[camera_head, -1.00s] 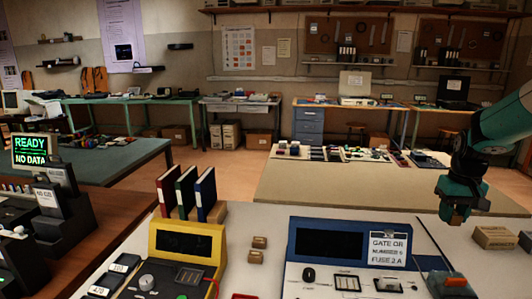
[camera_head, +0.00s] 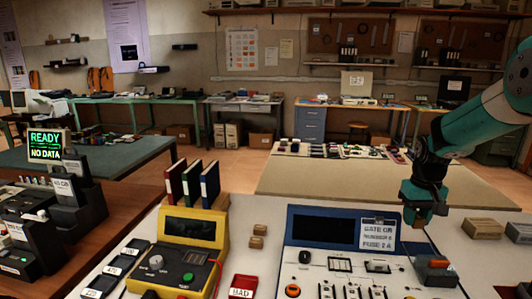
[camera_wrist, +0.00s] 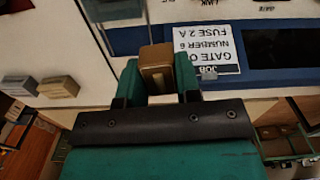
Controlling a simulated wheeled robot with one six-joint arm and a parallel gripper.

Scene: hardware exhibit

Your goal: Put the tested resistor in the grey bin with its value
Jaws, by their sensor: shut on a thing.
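My gripper (camera_head: 420,220) hangs over the right part of the workbench, beside the blue-framed panel. In the wrist view my gripper (camera_wrist: 160,78) is shut on a small brown block (camera_wrist: 157,66), held between its green fingers. I cannot tell whether this block holds a resistor, and no bare resistor can be made out. Several dark grey trays (camera_head: 131,247) with white labels lie at the bench's left edge, left of the yellow tester (camera_head: 185,255). Their label text is too small to read surely.
A red "BAD" tray (camera_head: 243,287) is in front. Binders (camera_head: 192,183) stand behind; boxes (camera_head: 484,229) lie right.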

